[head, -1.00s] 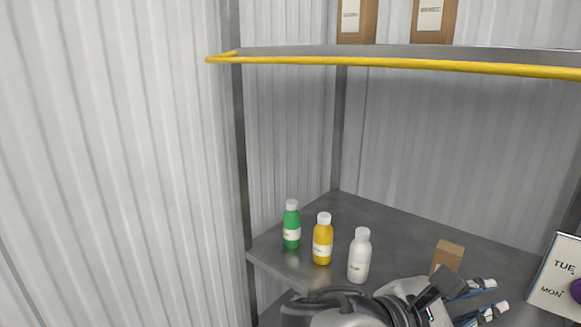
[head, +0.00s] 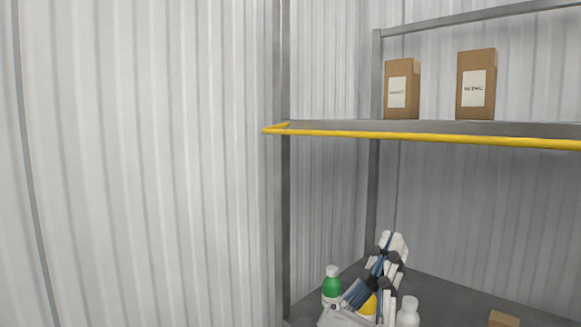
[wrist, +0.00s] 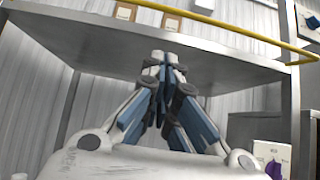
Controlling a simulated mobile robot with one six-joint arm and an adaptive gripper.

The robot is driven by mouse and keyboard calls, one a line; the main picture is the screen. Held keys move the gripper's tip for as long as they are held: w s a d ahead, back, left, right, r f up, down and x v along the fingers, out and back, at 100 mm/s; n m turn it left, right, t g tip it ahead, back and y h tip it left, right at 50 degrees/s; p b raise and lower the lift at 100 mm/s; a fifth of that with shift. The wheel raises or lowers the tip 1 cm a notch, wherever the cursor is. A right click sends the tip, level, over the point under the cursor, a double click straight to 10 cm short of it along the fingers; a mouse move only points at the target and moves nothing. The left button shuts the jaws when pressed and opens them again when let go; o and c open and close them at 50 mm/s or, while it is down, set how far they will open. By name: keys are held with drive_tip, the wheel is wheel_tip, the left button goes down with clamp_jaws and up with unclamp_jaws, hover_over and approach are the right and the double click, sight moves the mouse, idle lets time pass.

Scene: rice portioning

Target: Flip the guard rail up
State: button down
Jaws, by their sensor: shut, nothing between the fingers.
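The yellow guard rail (head: 430,136) runs along the front edge of the upper shelf (head: 480,128), level with the board, with a short bend at its left end. The rail also crosses the top of the wrist view (wrist: 225,32). My gripper (head: 392,243) points upward below the rail, in front of the lower shelf. In the wrist view my gripper (wrist: 164,62) is shut and empty, its fingertips together beneath the upper shelf's underside. I see no contact between the fingers and the rail.
Two brown boxes (head: 402,88) (head: 476,84) stand on the upper shelf. Green (head: 332,284), yellow (head: 368,305) and white (head: 408,313) bottles and a small brown box (head: 503,319) stand on the lower shelf. A grey post (head: 285,220) rises at the left.

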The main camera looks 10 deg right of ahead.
sight(424, 138)
drive_tip(key=s+a+r+p+x, duration=0.1)
drive_tip(key=p+x, duration=0.4)
drive_tip(key=x, duration=0.8)
drive_tip(key=shift+a+r+p, duration=0.3)
drive_tip(key=shift+r, duration=0.15)
drive_tip(key=shift+r, duration=0.1)
